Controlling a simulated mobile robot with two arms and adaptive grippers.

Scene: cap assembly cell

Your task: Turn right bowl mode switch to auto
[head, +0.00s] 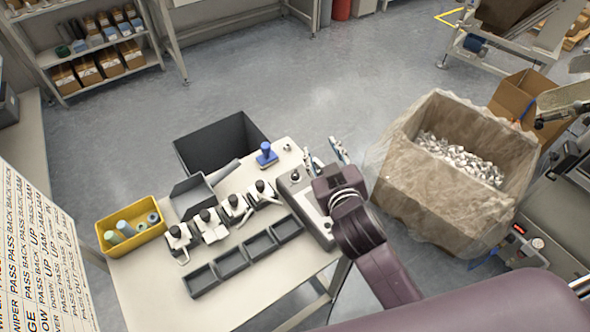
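No switch that I can identify as the right bowl mode switch is clear in the head view. A small control box (522,246) with a red lit display stands at the right edge, beside a grey machine; a pale round knob-like part (538,243) is near it, too small to read its setting. My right gripper (326,156) is over the right end of the work table, well left of that box. Its two fingers appear spread apart with nothing between them. My wrist hides part of a grey device (300,205) on the table. My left gripper is out of view.
The work table (140,285) holds a yellow bin (112,243), several dark trays (233,262), black-topped fixtures (208,226) and a blue stamp-like item (266,154). A large lined carton (425,195) of small parts stands between table and control box.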

